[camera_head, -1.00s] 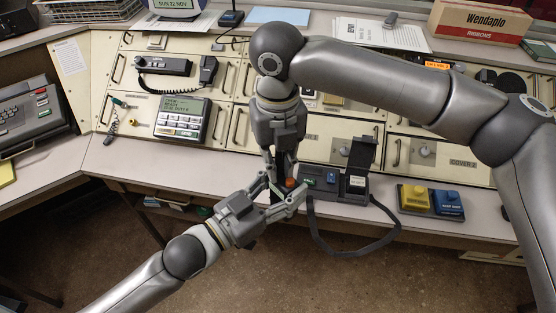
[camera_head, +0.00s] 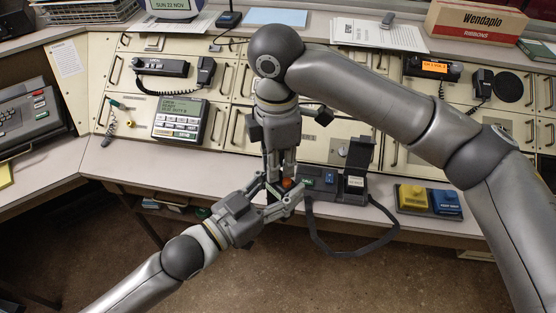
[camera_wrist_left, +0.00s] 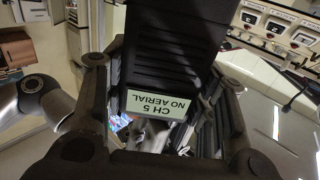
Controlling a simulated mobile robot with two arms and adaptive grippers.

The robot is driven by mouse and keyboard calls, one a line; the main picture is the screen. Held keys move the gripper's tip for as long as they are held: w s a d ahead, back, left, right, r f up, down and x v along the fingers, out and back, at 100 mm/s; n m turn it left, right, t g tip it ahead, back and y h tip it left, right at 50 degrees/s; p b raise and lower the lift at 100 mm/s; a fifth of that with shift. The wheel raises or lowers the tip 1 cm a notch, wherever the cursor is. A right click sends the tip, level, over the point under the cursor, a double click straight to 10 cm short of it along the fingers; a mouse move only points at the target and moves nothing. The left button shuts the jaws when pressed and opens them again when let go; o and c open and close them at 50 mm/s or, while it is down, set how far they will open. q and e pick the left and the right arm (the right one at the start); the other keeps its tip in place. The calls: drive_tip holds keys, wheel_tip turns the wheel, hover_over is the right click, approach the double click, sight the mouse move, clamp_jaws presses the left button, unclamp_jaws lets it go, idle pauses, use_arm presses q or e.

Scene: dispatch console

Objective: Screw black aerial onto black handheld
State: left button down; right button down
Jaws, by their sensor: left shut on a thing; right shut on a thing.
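My left gripper (camera_head: 278,197) comes up from the lower left in the head view, at the desk's front edge. It is shut on the black handheld (camera_wrist_left: 170,55), which fills the middle of the left wrist view with a pale label reading "CH 5 NO AERIAL". In the head view the handheld is mostly hidden between the fingers; a small orange part shows there. My right gripper (camera_head: 281,172) points down right above the left one, its fingers shut on a thin thing. I take this for the black aerial, but it is hidden, so I cannot tell whether it touches the handheld.
An open black case (camera_head: 357,184) with a strap (camera_head: 372,249) hanging over the edge stands just right of the grippers. Further right is a block with yellow and blue buttons (camera_head: 413,198). A keypad unit (camera_head: 181,122) sits left. The floor in front is clear.

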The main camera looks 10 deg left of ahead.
drive_tip(key=m, duration=0.4)
drive_tip(key=shift+s+a+m, duration=0.3)
drive_tip(key=shift+s+a, duration=0.05)
drive_tip(key=shift+a, duration=0.05)
drive_tip(key=m, duration=0.5)
drive_tip(key=shift+w, duration=0.1)
drive_tip(key=c, duration=1.2)
unclamp_jaws()
drive_tip(key=shift+r, duration=0.15)
drive_tip(key=r, duration=1.1)
drive_tip(key=shift+w+d+r, duration=0.2)
drive_tip(key=shift+d+r, duration=0.1)
drive_tip(key=shift+r, duration=0.05)
